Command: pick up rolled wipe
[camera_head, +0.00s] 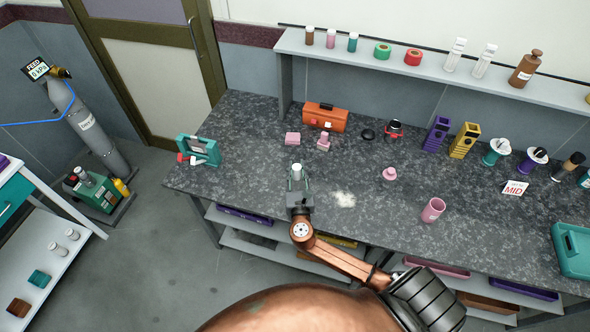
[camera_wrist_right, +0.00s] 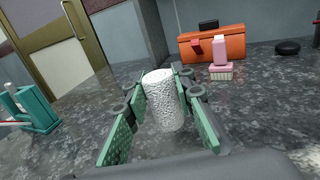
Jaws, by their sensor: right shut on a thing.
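The rolled wipe (camera_wrist_right: 164,100) is a white, textured roll, upright between the green finger pads of my right gripper (camera_wrist_right: 158,110) in the right wrist view. The right gripper is shut on it. In the head view the wipe (camera_head: 296,170) shows as a small white top between the fingers of the right gripper (camera_head: 298,182), near the front edge of the dark counter. Whether the wipe's lower end touches the counter is hard to tell. My left gripper is not in view.
A pale powdery patch (camera_head: 344,199) lies just right of the gripper. A pink cup (camera_head: 433,210) and a small pink item (camera_head: 389,174) stand further right. A teal device (camera_head: 203,150) sits at the left end.

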